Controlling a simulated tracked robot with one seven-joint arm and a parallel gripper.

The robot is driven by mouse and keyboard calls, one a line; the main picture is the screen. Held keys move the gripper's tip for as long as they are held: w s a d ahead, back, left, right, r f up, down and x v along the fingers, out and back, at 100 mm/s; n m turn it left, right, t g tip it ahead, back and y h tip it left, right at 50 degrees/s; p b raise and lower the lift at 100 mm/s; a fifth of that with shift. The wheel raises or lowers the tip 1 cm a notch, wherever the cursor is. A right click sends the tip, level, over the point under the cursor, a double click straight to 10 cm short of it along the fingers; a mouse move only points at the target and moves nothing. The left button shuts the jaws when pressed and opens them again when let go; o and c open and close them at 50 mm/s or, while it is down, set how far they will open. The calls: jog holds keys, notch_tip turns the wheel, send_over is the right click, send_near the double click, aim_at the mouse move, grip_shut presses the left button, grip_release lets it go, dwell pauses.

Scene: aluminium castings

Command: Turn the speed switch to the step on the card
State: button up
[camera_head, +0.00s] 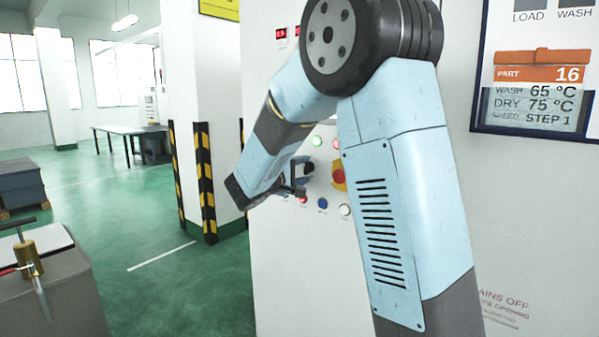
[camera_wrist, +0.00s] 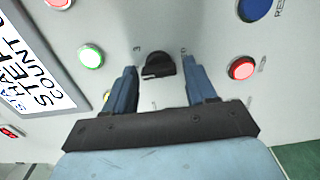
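The speed switch, a black rotary knob (camera_wrist: 158,66), sits on the pale panel between my gripper's two fingers in the wrist view. My gripper (camera_wrist: 160,78) is open, its fingers on either side of the knob with gaps to both. Small marks surround the knob, mostly too small or hidden to read. The card (camera_head: 537,92) at the upper right in the head view reads PART 16, WASH 65 °C, DRY 75 °C, SPEED STEP 1. In the head view my gripper (camera_head: 298,180) is at the panel, and my arm hides part of it.
A green button (camera_wrist: 91,56), a red button (camera_wrist: 242,68) and a blue button (camera_wrist: 256,8) surround the knob. A tilted label (camera_wrist: 38,75) is at the left. A red button on a yellow base (camera_head: 338,176) is right of my gripper in the head view.

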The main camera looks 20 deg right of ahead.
jog(key=c, duration=0.8)
jog(key=shift+a+f, duration=0.1)
jog(key=shift+a, duration=0.1)
jog(key=shift+d, duration=0.1)
jog(key=shift+n, duration=0.3)
jog(key=n, duration=0.4)
jog(key=shift+s+d+f+n, duration=0.1)
jog(key=shift+n, duration=1)
jog(key=shift+d+f+n, duration=0.1)
jog(key=shift+n, duration=1)
jog(key=o, duration=1.1)
jog(key=shift+a+r, duration=0.1)
jog(key=shift+r, duration=0.1)
jog(key=shift+c, duration=0.2)
